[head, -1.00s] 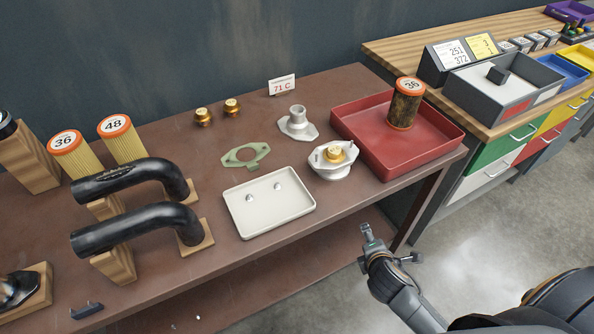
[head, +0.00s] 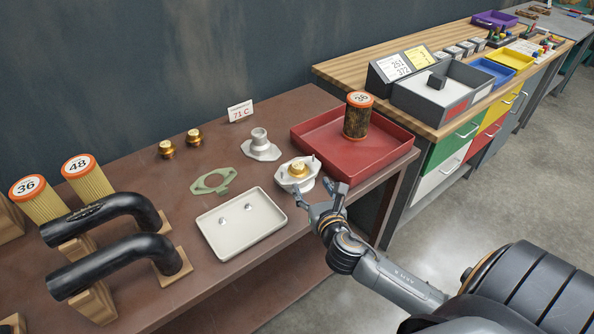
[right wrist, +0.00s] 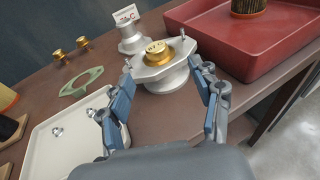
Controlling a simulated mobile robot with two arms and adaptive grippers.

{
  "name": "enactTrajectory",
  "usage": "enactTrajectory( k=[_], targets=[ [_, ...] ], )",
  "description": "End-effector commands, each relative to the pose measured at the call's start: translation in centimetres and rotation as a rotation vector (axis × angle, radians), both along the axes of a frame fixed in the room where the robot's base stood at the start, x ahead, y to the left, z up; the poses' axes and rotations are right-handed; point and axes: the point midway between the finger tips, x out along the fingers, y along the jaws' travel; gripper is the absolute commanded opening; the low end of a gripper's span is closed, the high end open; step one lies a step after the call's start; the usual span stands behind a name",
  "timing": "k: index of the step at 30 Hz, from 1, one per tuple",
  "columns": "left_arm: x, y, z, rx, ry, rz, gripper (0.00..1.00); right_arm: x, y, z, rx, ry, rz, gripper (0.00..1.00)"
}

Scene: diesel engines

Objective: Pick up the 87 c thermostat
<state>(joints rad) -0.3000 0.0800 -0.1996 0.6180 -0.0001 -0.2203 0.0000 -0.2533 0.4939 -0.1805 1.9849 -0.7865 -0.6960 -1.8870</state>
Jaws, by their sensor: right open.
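A brass thermostat (head: 298,170) sits in a silver housing with a flange and two studs near the table's front edge. In the right wrist view its round top (right wrist: 158,48) bears small marking that I cannot read surely. Two more brass thermostats stand at the back left, one (head: 167,149) left of the other (head: 194,137); their markings are not legible. My right gripper (head: 320,194) is open and empty, just in front of the silver housing (right wrist: 165,76). In the right wrist view its fingers point at the housing, one on each side. My left gripper is out of view.
A red tray (head: 385,160) with an orange-topped filter (head: 357,117) stands right of the housing. A white tray (head: 243,237), a green gasket (head: 213,182) and a silver outlet (head: 261,146) lie left of it. A sign (head: 240,111) reads 71 C. Black hoses (head: 110,262) fill the left.

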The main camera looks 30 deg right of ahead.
Motion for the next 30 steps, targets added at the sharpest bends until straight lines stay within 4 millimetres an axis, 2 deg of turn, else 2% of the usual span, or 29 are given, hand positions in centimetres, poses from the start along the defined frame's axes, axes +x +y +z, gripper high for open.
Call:
enactTrajectory(
  k=[1, 4, 11, 21, 30],
  targets=[
    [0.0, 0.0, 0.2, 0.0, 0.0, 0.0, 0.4, 1.0, -0.3, 0.0, 0.001, -0.002, -0.001, 0.64],
    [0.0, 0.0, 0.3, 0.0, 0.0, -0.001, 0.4, 2.5, -0.8, -0.4, 0.003, -0.001, -0.002, 0.64],
    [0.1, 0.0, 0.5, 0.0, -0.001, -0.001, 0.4, 4.0, -1.2, -0.8, 0.004, 0.001, -0.001, 0.64],
    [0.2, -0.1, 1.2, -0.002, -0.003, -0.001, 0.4, 8.3, -1.9, -1.5, 0.004, 0.001, -0.002, 0.64],
    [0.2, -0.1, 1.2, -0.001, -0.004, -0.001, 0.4, 8.8, -2.1, -1.7, 0.005, 0.002, -0.001, 0.64]
  ],
)
